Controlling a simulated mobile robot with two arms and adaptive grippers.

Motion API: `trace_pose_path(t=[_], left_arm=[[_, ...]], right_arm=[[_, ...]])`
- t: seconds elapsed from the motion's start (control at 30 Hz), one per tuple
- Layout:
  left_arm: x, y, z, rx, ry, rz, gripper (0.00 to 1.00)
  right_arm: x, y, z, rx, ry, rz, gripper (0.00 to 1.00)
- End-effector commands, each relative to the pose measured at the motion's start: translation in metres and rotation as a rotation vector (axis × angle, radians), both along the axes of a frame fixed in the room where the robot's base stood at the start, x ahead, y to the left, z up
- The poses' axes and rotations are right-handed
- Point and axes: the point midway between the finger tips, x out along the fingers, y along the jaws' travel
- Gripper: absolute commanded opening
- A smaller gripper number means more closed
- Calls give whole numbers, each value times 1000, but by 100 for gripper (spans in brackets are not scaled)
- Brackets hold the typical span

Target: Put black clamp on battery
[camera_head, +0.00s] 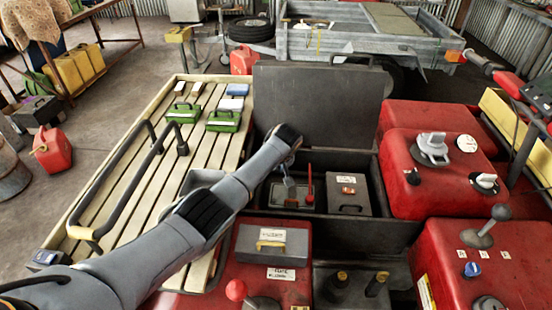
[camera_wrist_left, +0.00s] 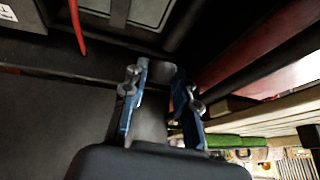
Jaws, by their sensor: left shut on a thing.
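My left gripper (camera_head: 289,184) reaches down into an open black box, over the dark battery (camera_head: 285,203) in its left part. In the left wrist view the gripper's two blue fingers (camera_wrist_left: 160,98) are shut around a dark piece, taken to be the black clamp (camera_wrist_left: 152,122); its shape is mostly hidden. A red clamp (camera_head: 310,185) stands upright at the battery's right side, and a red strip (camera_wrist_left: 77,25) shows in the wrist view. I cannot tell whether the held piece touches the battery. My right gripper is not in view.
A grey case (camera_head: 347,208) sits right of the battery. The box's raised lid (camera_head: 318,105) stands behind. A slatted wooden rack (camera_head: 150,155) with green cases (camera_head: 223,121) is at left. Red tanks (camera_head: 430,190) crowd the right. A labelled grey box (camera_head: 270,236) stands in front.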

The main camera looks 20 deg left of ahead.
Motion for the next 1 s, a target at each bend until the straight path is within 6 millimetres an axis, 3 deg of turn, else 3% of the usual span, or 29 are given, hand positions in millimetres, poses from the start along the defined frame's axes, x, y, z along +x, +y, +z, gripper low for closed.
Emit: trace_pose_path(t=[0.03, 0.1, 0.27, 0.47, 0.7, 1.0], left_arm=[[-5, -1, 1, 5, -15, -2, 0], [-9, -1, -5, 11, -48, -3, 0], [-20, -3, -24, 29, -135, -3, 0], [-33, -7, -57, 59, -282, -5, 0], [-41, -8, -85, 57, -283, 1, 0], [-46, -9, -101, 60, -277, 0, 0]], right_arm=[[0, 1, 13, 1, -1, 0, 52], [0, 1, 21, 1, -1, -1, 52], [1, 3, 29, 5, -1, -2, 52], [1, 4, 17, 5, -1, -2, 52], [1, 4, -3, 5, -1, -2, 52], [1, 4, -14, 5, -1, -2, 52]])
